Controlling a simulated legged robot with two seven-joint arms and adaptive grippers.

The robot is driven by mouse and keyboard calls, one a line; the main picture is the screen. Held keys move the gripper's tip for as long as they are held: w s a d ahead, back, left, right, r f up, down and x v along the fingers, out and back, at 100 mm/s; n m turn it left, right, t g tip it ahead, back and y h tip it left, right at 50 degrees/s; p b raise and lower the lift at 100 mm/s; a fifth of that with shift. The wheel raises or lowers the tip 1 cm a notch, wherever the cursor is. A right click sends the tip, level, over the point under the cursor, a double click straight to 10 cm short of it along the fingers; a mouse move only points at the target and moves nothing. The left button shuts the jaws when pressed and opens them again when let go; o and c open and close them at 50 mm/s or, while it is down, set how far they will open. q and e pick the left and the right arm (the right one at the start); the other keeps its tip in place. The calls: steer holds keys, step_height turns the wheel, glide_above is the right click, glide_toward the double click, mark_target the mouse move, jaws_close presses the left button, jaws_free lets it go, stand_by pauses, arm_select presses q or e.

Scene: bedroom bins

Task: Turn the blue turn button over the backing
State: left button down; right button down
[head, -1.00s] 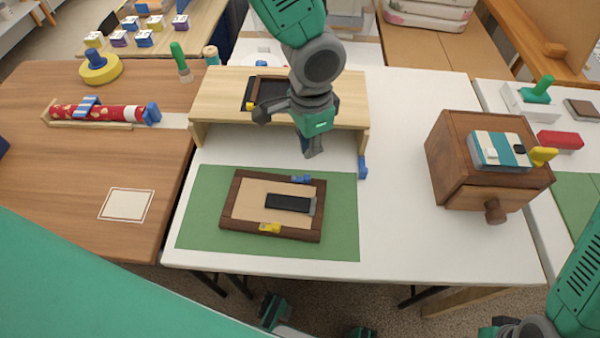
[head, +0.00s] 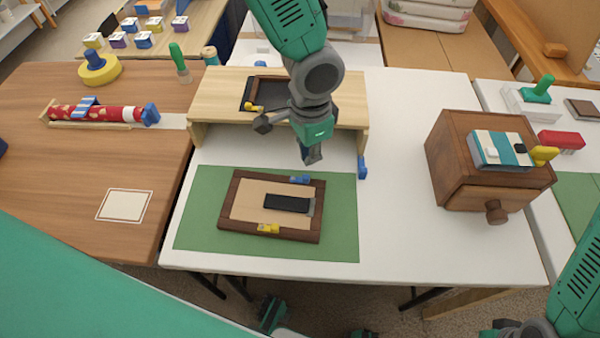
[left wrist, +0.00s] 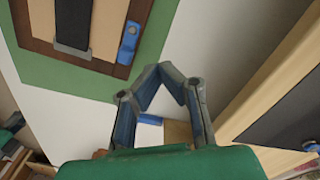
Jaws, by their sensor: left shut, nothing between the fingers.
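A dark wooden picture frame (head: 228,206) lies face down on a green mat (head: 340,215), with a tan backing (head: 248,205) and a black stand strip (head: 287,203). The blue turn button (head: 300,180) sits on the frame's far rail and lies along it; it also shows in the left wrist view (left wrist: 128,42). A yellow turn button (head: 268,228) is at the near rail. My left gripper (head: 312,157) is shut and empty, above the white table beyond the blue button, apart from it; its fingertips meet in the left wrist view (left wrist: 160,72).
A low wooden riser (head: 220,95) with another dark frame (head: 270,92) stands behind my left gripper. A blue object (head: 362,167) is by the riser's right leg. A wooden drawer box (head: 440,150) stands at the right. The white table between is clear.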

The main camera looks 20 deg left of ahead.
mark_target(304, 196)
arm_select(q)
steer(key=shift+s+d+p, duration=0.25)
steer(key=shift+s+p, duration=0.15)
steer(key=shift+s, duration=0.75)
steer(key=shift+s+d+p, duration=0.2)
steer(key=shift+s+p, duration=0.2)
steer(key=shift+s, duration=0.75)
steer(key=shift+s+d+p, duration=0.25)
steer(key=shift+s+p, duration=0.15)
steer(key=shift+s, duration=0.75)
stand_by(1.7)
steer(key=shift+w+r, duration=0.15)
steer(key=shift+r, duration=0.05)
steer(key=shift+w+a+r+p, duration=0.15)
steer(key=shift+w+r+p, duration=0.25)
steer(key=shift+w+p, duration=0.25)
steer(key=shift+s, duration=0.1)
step_height(304, 196, up, 7)
steer(key=p, duration=0.7)
stand_by(0.5)
